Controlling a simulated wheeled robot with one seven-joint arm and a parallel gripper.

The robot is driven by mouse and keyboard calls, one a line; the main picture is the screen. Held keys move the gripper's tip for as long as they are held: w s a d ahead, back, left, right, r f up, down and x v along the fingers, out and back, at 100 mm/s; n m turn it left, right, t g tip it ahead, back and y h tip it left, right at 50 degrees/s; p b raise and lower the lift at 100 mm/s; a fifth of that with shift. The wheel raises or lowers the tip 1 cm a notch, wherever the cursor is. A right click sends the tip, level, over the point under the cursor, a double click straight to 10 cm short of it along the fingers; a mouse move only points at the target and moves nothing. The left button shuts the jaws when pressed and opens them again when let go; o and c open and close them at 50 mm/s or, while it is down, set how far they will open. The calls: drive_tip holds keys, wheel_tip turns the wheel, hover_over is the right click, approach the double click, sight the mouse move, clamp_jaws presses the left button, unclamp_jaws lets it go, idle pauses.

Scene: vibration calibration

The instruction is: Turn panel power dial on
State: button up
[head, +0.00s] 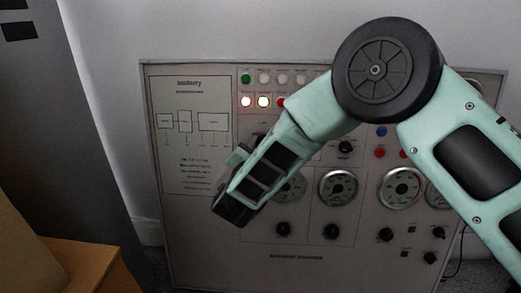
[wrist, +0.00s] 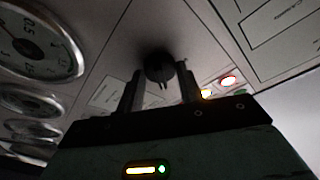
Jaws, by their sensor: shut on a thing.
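The grey control panel (head: 205,225) stands upright against the wall. In the wrist view, a round black dial (wrist: 158,66) on the panel face sits between the two fingers of my gripper (wrist: 160,84). The gripper is shut on this dial. No label or on/off mark on it can be read.
A red lamp (head: 246,101) and a yellow lamp (head: 264,101) glow beside the arm; the wrist view also shows lit lamps (wrist: 229,80). Round gauges (head: 338,187) and small black knobs (head: 331,231) surround the arm. A wooden box (head: 75,262) stands at lower left.

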drive_tip(key=shift+m, duration=1)
drive_tip(key=shift+a, duration=0.1)
drive_tip(key=o, duration=1)
drive_tip(key=shift+s, duration=0.1)
drive_tip(key=s+a+p, duration=0.1)
drive_tip(key=s, duration=0.4)
drive_tip(key=s+a+p, duration=0.1)
drive_tip(key=s+p, duration=0.1)
drive_tip(key=s, duration=0.4)
drive_tip(key=s+a+p, duration=0.1)
drive_tip(key=s+a, duration=0.1)
drive_tip(key=s, duration=0.3)
drive_tip(key=shift+s+p, duration=0.4)
